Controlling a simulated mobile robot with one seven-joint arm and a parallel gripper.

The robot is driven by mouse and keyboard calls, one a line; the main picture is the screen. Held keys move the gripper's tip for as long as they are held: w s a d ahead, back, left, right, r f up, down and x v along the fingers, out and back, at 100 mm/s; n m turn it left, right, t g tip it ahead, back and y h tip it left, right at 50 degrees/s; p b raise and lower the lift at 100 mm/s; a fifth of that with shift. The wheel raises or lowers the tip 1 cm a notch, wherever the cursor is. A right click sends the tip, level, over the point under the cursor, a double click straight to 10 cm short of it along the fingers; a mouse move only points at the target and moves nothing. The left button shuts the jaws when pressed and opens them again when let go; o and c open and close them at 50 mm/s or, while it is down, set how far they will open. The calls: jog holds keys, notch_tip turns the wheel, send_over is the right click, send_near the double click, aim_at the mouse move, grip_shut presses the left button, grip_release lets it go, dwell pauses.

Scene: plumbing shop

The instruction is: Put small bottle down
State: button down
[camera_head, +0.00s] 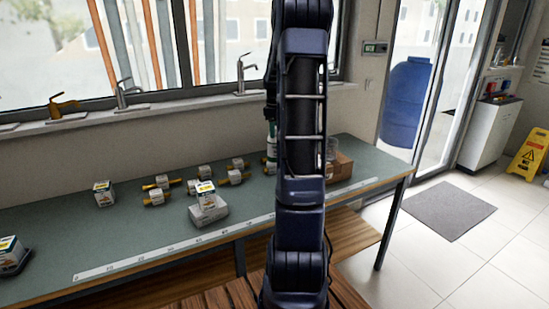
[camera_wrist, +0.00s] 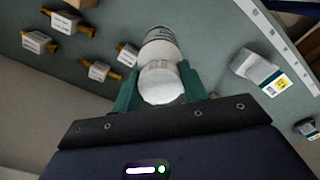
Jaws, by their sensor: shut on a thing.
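The small bottle, with a pale round cap (camera_wrist: 160,82) and a grey-white body (camera_wrist: 161,45), shows in the wrist view between the green fingers of my gripper (camera_wrist: 158,88). My gripper is shut on it near the cap end. The bottle points away from the wrist camera toward the grey-green workbench top (camera_head: 140,238). I cannot tell whether its base touches the bench. In the head view my arm hides most of the gripper and the bottle; only a sliver of green and white shows at its left edge.
Several brass-ended valves with white labels (camera_head: 157,181) lie on the bench. A labelled box (camera_head: 104,193) and a grey block with a small box (camera_head: 208,209) stand nearby. A ruler strip (camera_head: 150,258) runs along the front edge. A cardboard box (camera_head: 340,167) stands at the right end.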

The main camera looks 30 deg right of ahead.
notch_tip(320, 180, down, 12)
dwell(0.6)
jog(key=shift+f, duration=0.1)
jog(key=c, duration=0.8)
grip_release()
jog(key=shift+o, duration=0.2)
